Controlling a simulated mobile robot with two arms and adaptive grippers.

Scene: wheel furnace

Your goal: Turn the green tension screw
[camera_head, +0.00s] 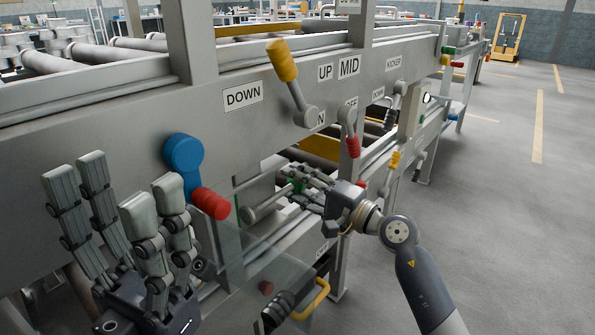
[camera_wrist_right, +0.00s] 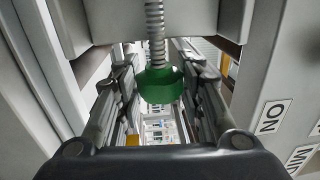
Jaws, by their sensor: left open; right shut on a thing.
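The green tension screw (camera_wrist_right: 162,90) has a round green knob on a grey threaded rod, upright in the middle of the right wrist view. In the head view only a small green part (camera_head: 296,186) shows between my fingers. My right gripper (camera_head: 303,181) is shut on the knob, under the machine's frame, with fingers on both sides of it. The palm side of my right gripper fills the bottom of the wrist view. My left gripper (camera_head: 114,182) is open and empty at the lower left, its fingers pointing up in front of the frame.
A blue lever (camera_head: 183,155) with a red handle (camera_head: 211,203) stands out close to my left gripper. A yellow-handled lever (camera_head: 283,62) and a red-handled lever (camera_head: 352,145) are above my right gripper. A yellow handle (camera_head: 315,298) is below. Open floor (camera_head: 490,220) lies to the right.

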